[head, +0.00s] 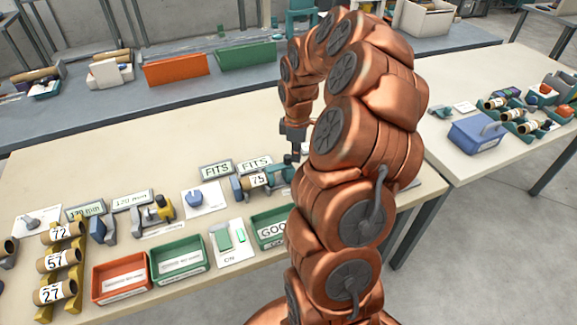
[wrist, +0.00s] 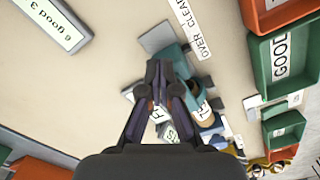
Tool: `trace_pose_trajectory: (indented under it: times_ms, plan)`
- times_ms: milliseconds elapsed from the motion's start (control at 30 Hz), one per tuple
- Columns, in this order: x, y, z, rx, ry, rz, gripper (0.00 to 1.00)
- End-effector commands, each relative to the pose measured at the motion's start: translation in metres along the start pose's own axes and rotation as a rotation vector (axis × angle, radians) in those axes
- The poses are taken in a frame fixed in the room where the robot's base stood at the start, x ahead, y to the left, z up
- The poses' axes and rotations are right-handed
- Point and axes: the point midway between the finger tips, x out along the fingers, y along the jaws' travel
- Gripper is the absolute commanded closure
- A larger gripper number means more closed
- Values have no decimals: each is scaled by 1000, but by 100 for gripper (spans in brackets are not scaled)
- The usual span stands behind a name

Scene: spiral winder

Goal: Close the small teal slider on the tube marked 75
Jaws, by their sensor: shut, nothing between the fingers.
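The tube marked 75 (head: 257,181) lies in a blue-grey holder on the cream table, just left of my arm. A teal part (head: 279,178) sits at its right end, partly hidden by my arm; I cannot tell how far the slider stands from the tube. My gripper (head: 296,157) points down above and close to that end. In the wrist view my gripper (wrist: 159,68) is shut and empty, its tips beside the teal part (wrist: 179,62). Contact between tips and slider cannot be told.
Two FITS signs (head: 216,168) stand behind the tube. A green GOOD bin (head: 269,231) is in front of it. Orange (head: 120,278) and green (head: 179,260) bins and a yellow tube rack (head: 63,262) are at left. The table behind the signs is clear.

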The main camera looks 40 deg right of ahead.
Motion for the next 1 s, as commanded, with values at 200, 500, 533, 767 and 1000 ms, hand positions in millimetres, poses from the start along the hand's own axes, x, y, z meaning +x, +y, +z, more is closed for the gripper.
trace_pose_trajectory:
  times_ms: [200, 500, 533, 767, 1000]
  plan:
    - [0, 0, 0, 0, 0, 0, 100]
    - [0, 3, 5, 1, 0, 0, 100]
    - [0, 3, 6, 1, 0, 0, 100]
    - [0, 6, 10, 1, 0, 1, 100]
    - [-5, 6, 10, 0, 0, 1, 100]
